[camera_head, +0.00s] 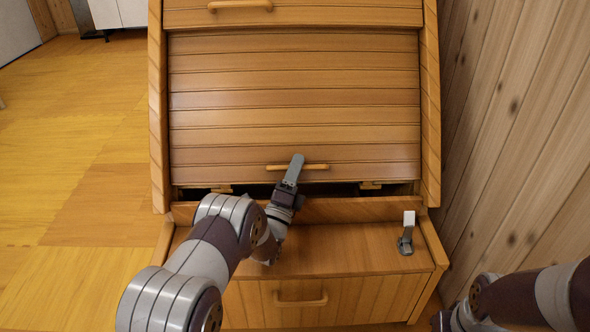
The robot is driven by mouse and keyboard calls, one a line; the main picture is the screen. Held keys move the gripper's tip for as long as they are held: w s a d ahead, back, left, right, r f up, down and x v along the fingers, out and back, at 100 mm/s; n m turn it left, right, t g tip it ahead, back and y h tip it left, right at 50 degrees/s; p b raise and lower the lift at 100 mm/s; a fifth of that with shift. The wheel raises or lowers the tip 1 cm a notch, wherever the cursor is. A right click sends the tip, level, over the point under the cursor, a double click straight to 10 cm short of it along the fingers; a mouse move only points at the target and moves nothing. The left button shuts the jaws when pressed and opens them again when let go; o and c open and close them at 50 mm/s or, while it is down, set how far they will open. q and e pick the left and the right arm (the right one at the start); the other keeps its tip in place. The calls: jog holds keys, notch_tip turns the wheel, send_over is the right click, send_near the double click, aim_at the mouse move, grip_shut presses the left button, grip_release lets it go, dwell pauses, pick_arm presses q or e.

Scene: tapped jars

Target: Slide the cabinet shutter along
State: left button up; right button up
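The cabinet shutter (295,98) is a panel of horizontal wooden slats between two side rails. It covers most of the front, with a narrow dark gap (330,190) under its lower edge. A light wooden bar handle (318,167) runs across its lowest slats. My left gripper (294,168) is at this handle, with its grey finger lying across the bar in the picture. Its other finger is hidden, so whether it grips the bar does not show. My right arm enters at the lower right, and its gripper is not in view.
A small grey fitting with a white upright tab (408,220) stands on the wooden ledge (350,248). A drawer with a handle (300,302) is below, and another handle (240,5) is above. A plank wall (510,130) stands close on the right; open floor (75,130) lies left.

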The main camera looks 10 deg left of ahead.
pick_arm(q)
jog(key=p+v, duration=0.4)
jog(key=v, duration=0.8)
jog(key=shift+s+f, duration=0.2)
jog(key=shift+s, duration=0.1)
jog(key=shift+a, duration=0.1)
